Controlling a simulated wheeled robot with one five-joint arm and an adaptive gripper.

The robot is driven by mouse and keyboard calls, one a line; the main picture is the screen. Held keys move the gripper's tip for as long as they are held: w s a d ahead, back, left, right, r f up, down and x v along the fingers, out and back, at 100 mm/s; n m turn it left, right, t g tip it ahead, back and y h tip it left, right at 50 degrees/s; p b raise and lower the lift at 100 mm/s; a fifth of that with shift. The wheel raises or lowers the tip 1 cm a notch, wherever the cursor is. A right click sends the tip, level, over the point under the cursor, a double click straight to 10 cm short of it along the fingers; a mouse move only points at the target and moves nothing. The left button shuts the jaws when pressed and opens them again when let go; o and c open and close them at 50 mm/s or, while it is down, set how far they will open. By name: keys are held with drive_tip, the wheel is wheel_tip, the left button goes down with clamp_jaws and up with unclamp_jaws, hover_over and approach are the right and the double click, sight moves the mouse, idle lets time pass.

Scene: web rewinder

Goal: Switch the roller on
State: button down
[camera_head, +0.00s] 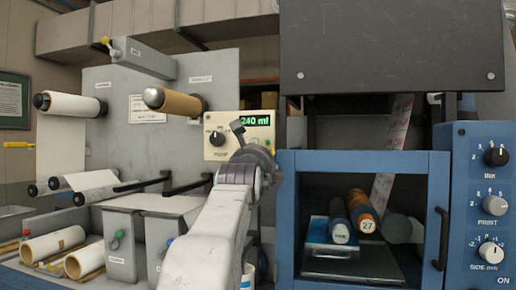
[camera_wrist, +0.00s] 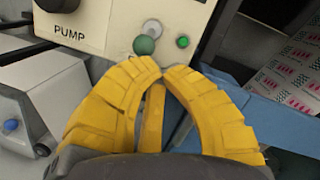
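In the wrist view a beige panel (camera_wrist: 88,28) marked PUMP carries a switch with a grey round base (camera_wrist: 152,27) and a green ball end (camera_wrist: 145,46). A small green round light or button (camera_wrist: 183,42) is to its right. My gripper (camera_wrist: 163,66) has its yellow fingertips together just below the green ball; whether they touch it I cannot tell. Nothing shows between the tips. In the head view the beige panel (camera_head: 215,121) has a green display and a black knob (camera_head: 217,138); my arm hides its lower part. A brown roll (camera_head: 178,103) and a white roll (camera_head: 72,104) are on the machine.
A blue cabinet (camera_head: 436,175) with dark rolls inside is right of my arm. A blue panel (camera_head: 473,245) with several knobs is at far right. Grey boxes (camera_head: 119,248) with small coloured levers and loose rolls (camera_head: 52,244) are at lower left.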

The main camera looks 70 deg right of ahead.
drive_tip(key=r+y+p, duration=0.1)
drive_tip(key=y+p, duration=0.1)
drive_tip(key=p, duration=0.3)
drive_tip(key=r+y+p, duration=0.1)
drive_tip(key=y+p, duration=0.1)
drive_tip(key=p, duration=0.3)
drive_tip(key=a+y+p, duration=0.1)
drive_tip(key=y+p, duration=0.1)
drive_tip(key=p, duration=0.4)
drive_tip(key=shift+r+m+g, duration=0.3)
drive_tip(key=shift+r+m, duration=0.1)
drive_tip(key=shift+r, duration=0.15)
drive_tip(key=shift+r+p, duration=0.7)
drive_tip(key=shift+p, duration=0.2)
drive_tip(key=shift+a+r, duration=0.1)
drive_tip(key=shift+a, duration=0.05)
